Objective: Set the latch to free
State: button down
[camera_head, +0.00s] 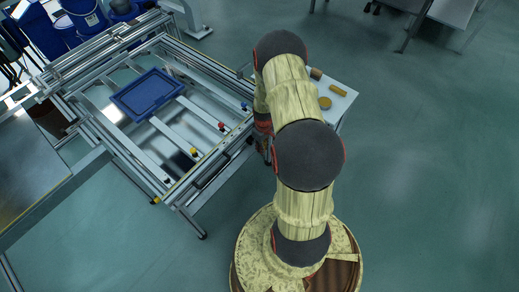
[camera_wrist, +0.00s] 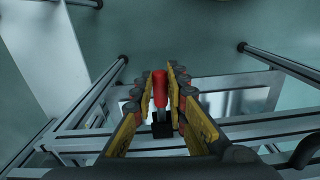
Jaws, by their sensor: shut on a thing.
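In the wrist view a red handle (camera_wrist: 160,88) stands on a black base (camera_wrist: 162,130) at the metal frame; it looks like the latch's handle. My gripper (camera_wrist: 151,72) has its yellow fingers on both sides of the handle and is shut on it. Where the latch is set cannot be read. In the head view my arm covers the latch and most of my gripper, at the right edge of the panel fixture (camera_head: 190,62).
A blue tray (camera_head: 148,93) lies on the fixture's rails. Yellow (camera_head: 194,152), red (camera_head: 221,125) and blue (camera_head: 243,105) knobs line its near right side. A small white table (camera_head: 345,80) with a few round and long pieces stands behind my arm. Floor at right is clear.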

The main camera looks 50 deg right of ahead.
jog(key=shift+w+d+n, duration=0.3)
jog(key=shift+d+n, duration=0.5)
jog(key=shift+n, duration=0.5)
jog(key=shift+w+d+n, duration=0.25)
jog(key=shift+d+n, duration=0.55)
jog(key=shift+n, duration=0.5)
jog(key=shift+w+d+n, duration=0.3)
jog(key=shift+d+n, duration=0.5)
jog(key=shift+n, duration=0.5)
jog(key=shift+w+d, duration=0.1)
jog(key=c, duration=1.8)
grip_release()
jog(key=shift+o, duration=0.2)
jog(key=shift+r, duration=0.1)
notch_tip(320, 180, up, 12)
